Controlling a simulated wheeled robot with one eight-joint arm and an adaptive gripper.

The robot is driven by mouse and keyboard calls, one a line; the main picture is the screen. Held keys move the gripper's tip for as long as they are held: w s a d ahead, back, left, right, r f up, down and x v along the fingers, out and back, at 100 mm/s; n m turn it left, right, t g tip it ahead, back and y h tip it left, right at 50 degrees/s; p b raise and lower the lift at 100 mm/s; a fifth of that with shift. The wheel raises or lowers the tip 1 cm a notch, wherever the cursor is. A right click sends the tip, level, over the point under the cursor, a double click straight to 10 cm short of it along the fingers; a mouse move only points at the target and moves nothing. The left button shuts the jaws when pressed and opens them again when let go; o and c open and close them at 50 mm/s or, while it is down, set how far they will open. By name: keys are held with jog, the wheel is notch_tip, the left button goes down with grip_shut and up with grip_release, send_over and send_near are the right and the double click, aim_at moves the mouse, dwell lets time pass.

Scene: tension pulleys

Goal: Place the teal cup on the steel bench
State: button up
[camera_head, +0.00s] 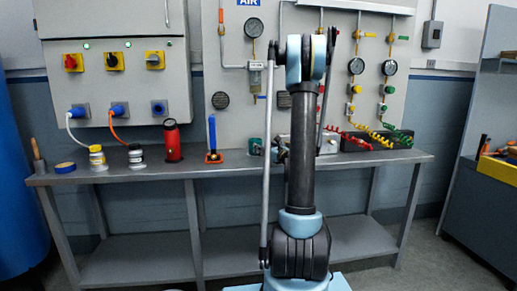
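The steel bench (231,168) runs along the wall, with a grey top and a lower shelf. No other teal cup shows clearly. My arm stands upright in the middle and covers part of the bench.
On the bench stand a red cylinder (172,141), two small jars, a blue-handled tool (212,140), blue tape (65,168) and colored coiled hoses (375,140). A blue drum (20,200) is at left, another bench with a yellow bin (497,168) at right. Bare bench top shows near the front edge.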

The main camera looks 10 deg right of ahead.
jog(key=v, duration=0.3)
jog(key=shift+s+d, duration=0.15)
jog(key=shift+s, duration=0.1)
jog(key=s+a+n+g, duration=0.2)
jog(key=s+a+n, duration=0.2)
jog(key=s+a+n+g+y, duration=0.1)
jog(key=s+a+n+g, duration=0.1)
jog(key=s+a+n, duration=0.2)
jog(key=shift+s+a+r+n, duration=0.2)
jog(key=shift+s+a+n, duration=0.1)
jog(key=shift+n, duration=0.3)
jog(key=s+a+f+n+g+h, duration=0.1)
jog(key=s+a+f+n+g, duration=0.1)
jog(key=s+n, duration=0.3)
jog(key=s+a+f+n+g, duration=0.1)
jog(key=s+a+n+g, duration=0.2)
jog(key=s, duration=0.5)
jog(key=s+d+f+n+g+h, duration=0.2)
jog(key=s+n, duration=0.5)
jog(key=s, duration=0.5)
jog(key=s+d+f+n+g+h, duration=0.3)
jog(key=s+d+f+n+h, duration=0.2)
jog(key=s, duration=0.7)
notch_tip(320, 180, down, 2)
jog(key=shift+d+n, duration=0.95)
jog(key=shift+n, duration=0.15)
jog(key=shift+s, duration=0.1)
jog(key=shift+w+f, duration=0.2)
jog(key=shift+w, duration=0.25)
